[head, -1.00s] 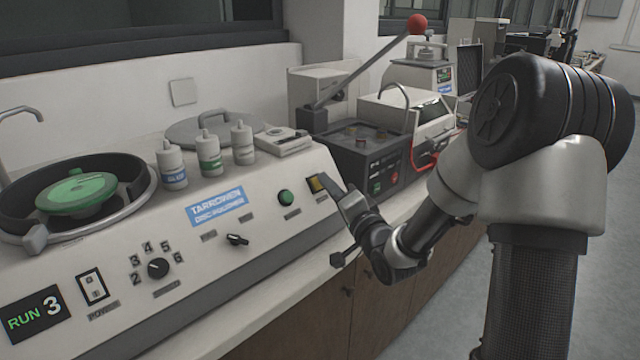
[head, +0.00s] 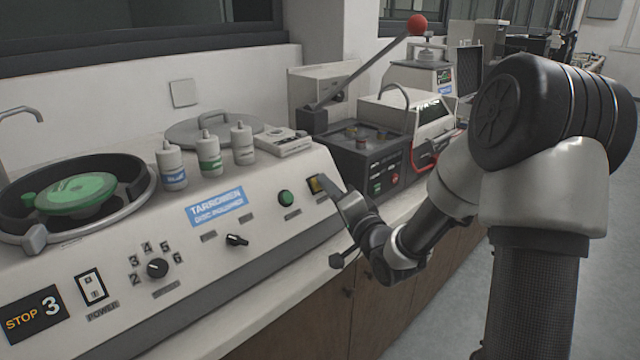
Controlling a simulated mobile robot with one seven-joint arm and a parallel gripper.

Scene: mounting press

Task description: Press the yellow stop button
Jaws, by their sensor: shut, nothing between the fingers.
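The yellow stop button (head: 315,185) is a small square at the right end of the sloping front panel of the white disc machine (head: 130,264). My gripper (head: 327,188) is shut and empty. Its tip is right at the button's right side and hides part of it; I cannot tell whether it touches. A round green button (head: 286,198) is left of it. The display (head: 34,316) at the panel's lower left reads "STOP 3". The green disc (head: 76,194) lies in the black bowl on top.
A black knob (head: 237,240), a numbered dial (head: 157,268) and a power switch (head: 92,287) are on the panel. Several white bottles (head: 209,158) stand on top. A dark press unit (head: 362,160) with a red-balled lever (head: 417,24) stands to the right.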

